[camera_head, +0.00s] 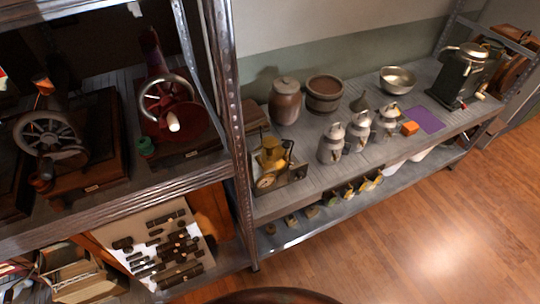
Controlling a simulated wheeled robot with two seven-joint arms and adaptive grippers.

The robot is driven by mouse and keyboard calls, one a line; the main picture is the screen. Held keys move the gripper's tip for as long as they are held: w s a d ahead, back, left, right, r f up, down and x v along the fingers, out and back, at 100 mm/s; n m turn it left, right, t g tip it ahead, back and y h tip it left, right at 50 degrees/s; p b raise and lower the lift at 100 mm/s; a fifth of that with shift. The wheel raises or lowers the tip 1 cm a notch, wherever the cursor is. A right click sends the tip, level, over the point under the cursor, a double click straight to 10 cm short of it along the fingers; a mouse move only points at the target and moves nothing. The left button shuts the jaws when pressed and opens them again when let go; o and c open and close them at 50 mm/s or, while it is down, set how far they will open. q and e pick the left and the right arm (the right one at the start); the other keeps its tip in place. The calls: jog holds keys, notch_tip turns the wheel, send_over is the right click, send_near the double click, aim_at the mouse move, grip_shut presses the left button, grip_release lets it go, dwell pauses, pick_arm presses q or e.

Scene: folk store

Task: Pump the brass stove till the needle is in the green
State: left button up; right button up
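A small brass stove (272,158) stands at the left end of the grey shelf, just right of the metal upright. It has a brassy yellow body and sits with dark metal parts around it. A round pale dial (266,181) shows low at its front. The dial is too small to read, so I cannot tell where its needle points or see a green zone. Neither of my grippers is in view, and nothing touches the stove.
Several grey metal cans (331,144), a brown lidded jar (285,101), a wooden tub (324,94) and a steel bowl (396,80) share the shelf. A perforated metal upright (228,90) stands left of the stove. Wooden floor (420,220) lies clear in front.

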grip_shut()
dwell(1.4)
